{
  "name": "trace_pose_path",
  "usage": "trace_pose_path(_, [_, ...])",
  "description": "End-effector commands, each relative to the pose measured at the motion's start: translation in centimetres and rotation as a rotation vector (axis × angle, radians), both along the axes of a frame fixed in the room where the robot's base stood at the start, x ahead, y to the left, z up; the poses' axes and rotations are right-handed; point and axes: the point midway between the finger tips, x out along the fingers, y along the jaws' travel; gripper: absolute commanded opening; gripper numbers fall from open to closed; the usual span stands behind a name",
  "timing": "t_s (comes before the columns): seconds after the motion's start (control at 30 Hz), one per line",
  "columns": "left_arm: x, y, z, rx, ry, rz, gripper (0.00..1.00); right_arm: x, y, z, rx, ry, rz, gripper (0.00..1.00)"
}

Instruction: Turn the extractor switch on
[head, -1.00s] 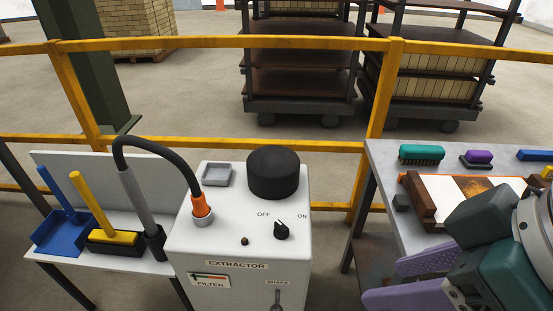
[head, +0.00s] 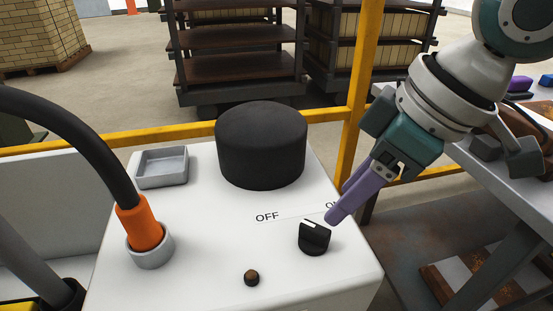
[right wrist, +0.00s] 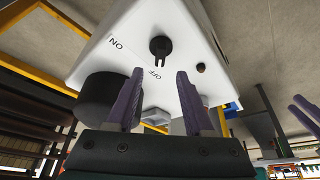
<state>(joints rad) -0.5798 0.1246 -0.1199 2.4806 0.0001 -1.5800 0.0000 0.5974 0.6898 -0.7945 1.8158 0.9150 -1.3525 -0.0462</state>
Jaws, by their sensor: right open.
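The extractor switch (head: 314,237) is a black rotary knob on top of the white extractor box (head: 205,265). Its white mark leans up and left, toward the OFF label; the ON label is partly hidden behind my right gripper. My right gripper (head: 338,214), with purple fingers, is just above and right of the knob in the head view. In the right wrist view its fingers (right wrist: 158,72) are spread and empty, with the knob (right wrist: 160,48) beyond their tips, apart from them. Purple fingers, likely my left gripper (right wrist: 303,112), show at the right wrist view's edge.
A black cylinder (head: 261,145) stands on the box behind the knob. A grey tray (head: 162,167) and an orange hose end (head: 139,222) are to the left. A small brown button (head: 251,277) is in front. A yellow rail (head: 361,100) runs behind; a workbench (head: 500,200) stands right.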

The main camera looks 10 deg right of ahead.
Motion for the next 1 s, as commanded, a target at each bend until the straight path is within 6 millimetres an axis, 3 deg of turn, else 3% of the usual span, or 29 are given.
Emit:
trace_pose_path(0.1, [-0.1, -0.1, -1.3, -0.002, 0.002, 0.000, 0.50, 0.6, 0.8, -2.7, 0.002, 0.003, -0.001, 0.53])
trace_pose_path(0.33, [-0.1, -0.2, -2.6, -0.006, 0.003, 0.002, 0.50, 1.6, 1.8, -6.1, 0.001, 0.001, 0.000, 0.53])
trace_pose_path(0.77, [-0.1, -0.2, -2.8, -0.008, 0.002, 0.005, 0.50, 1.9, 2.1, -7.0, -0.001, -0.001, 0.001, 0.53])
trace_pose_path(1.0, [0.0, -0.2, -2.8, -0.008, 0.002, 0.005, 0.50, 1.9, 2.1, -7.0, -0.001, -0.001, 0.001, 0.26])
